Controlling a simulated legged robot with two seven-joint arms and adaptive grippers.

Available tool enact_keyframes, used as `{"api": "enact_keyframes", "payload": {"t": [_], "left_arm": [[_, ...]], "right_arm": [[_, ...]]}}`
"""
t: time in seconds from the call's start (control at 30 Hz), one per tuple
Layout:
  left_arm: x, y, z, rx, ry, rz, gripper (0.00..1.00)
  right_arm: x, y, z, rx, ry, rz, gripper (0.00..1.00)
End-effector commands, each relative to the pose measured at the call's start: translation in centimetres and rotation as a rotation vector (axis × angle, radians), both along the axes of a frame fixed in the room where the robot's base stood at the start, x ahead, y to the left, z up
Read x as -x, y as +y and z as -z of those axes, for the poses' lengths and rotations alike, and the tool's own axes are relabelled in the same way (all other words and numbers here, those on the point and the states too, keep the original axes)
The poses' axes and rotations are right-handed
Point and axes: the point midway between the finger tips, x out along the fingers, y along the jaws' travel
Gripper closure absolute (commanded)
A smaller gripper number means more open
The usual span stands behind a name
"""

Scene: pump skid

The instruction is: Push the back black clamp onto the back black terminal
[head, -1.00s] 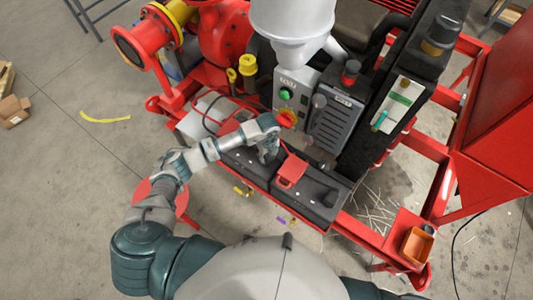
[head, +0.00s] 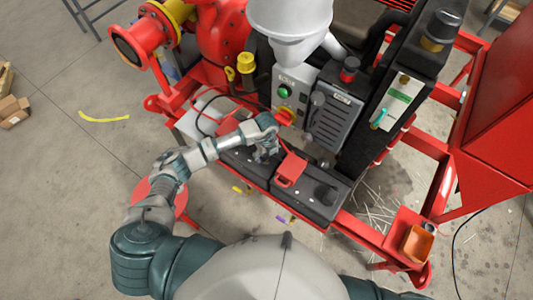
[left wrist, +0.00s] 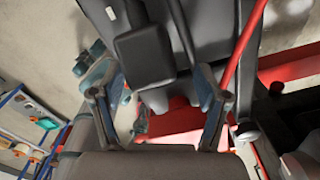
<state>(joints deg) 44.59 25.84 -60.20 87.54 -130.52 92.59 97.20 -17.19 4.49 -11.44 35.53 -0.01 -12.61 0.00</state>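Two black batteries sit side by side on the red skid, the left one (head: 238,164) partly under my left gripper and the right one (head: 322,198) clear. A red clamp or cover (head: 290,170) lies across the right battery. My left gripper (head: 266,153) points down over the left battery. In the left wrist view its two fingers (left wrist: 157,88) stand apart, with a dark block (left wrist: 145,55), likely the black clamp, just ahead between them. I cannot tell whether they touch it. The black terminal is hidden or too small to make out. My right gripper is out of view.
A grey control box with a green button (head: 285,92) and a red-yellow switch (head: 285,117) stands right behind my left gripper. A dark cable (head: 203,113) loops at the left. The red frame rail (head: 345,222) runs along the front. Open floor lies left.

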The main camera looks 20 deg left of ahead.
Motion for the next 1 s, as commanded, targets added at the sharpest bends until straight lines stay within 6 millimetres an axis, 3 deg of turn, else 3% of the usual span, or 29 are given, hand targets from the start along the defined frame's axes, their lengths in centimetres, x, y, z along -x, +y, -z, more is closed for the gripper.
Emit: {"api": "enact_keyframes", "payload": {"t": [0.23, 0.7, 1.0], "left_arm": [[-0.2, 0.0, -1.4, 0.002, -0.004, -0.001, 0.26], [-0.2, 0.0, -10.6, 0.001, 0.0, 0.001, 0.26], [-0.2, 0.0, -11.9, 0.001, 0.002, 0.0, 0.26]], "right_arm": [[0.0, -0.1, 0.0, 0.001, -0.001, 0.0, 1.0], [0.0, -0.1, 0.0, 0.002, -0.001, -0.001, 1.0], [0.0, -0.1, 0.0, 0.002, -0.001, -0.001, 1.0]]}}
